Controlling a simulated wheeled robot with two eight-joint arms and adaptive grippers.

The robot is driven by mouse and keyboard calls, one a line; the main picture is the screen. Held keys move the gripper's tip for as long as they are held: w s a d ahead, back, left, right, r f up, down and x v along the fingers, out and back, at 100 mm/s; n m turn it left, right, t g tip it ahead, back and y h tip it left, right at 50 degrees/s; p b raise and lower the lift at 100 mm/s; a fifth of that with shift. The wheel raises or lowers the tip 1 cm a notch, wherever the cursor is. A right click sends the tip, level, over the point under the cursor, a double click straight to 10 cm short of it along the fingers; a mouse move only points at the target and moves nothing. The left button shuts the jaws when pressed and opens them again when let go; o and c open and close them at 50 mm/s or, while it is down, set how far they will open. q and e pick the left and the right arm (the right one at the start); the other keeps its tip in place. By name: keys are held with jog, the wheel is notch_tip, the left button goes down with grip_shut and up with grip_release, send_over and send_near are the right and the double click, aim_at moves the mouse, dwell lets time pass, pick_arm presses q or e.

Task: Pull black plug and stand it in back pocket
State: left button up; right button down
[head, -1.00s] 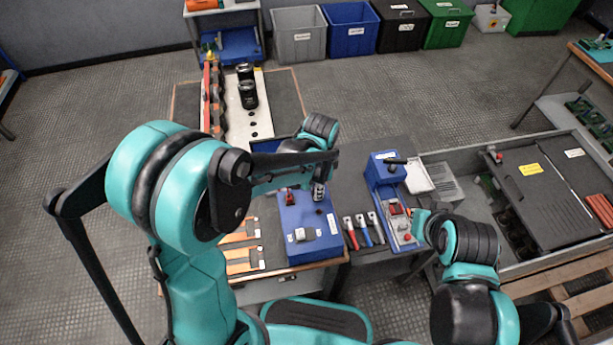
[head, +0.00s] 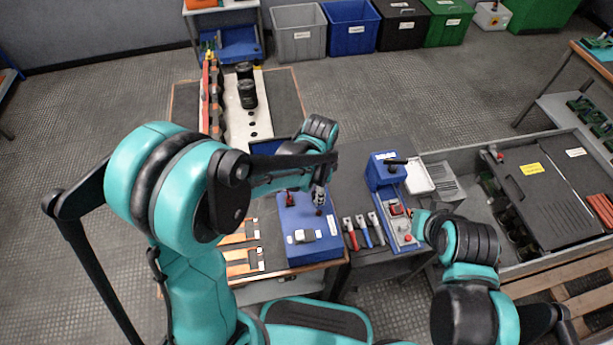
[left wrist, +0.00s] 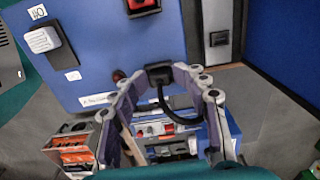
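In the left wrist view a black plug (left wrist: 160,74) with a curved black cable sits between the fingertips of my left gripper (left wrist: 161,80). Both tips appear to touch its sides. It is over the near edge of a blue box (left wrist: 95,40), and I cannot tell whether it is still seated. In the head view my left gripper (head: 319,197) points down at the right back part of this blue box (head: 318,252); the plug is too small to make out there. No back pocket can be identified for certain. My right arm shows at the right, but its gripper is not visible.
The box carries a white switch (head: 304,236) and a red part (head: 289,199). Several coloured-handled tools (head: 364,232) lie to its right, beside a second blue unit (head: 384,170). A board with black cylinders (head: 247,95) lies behind.

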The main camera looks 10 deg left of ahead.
pick_arm(q)
notch_tip(320, 180, up, 12)
jog(key=s+a+r+n+t, duration=0.1)
jog(key=s+a+n+t, duration=0.6)
jog(key=s+a+n, duration=0.3)
jog(key=shift+a+r+n, duration=0.3)
jog(key=shift+a+n, duration=0.45)
jog(key=shift+n, duration=0.95)
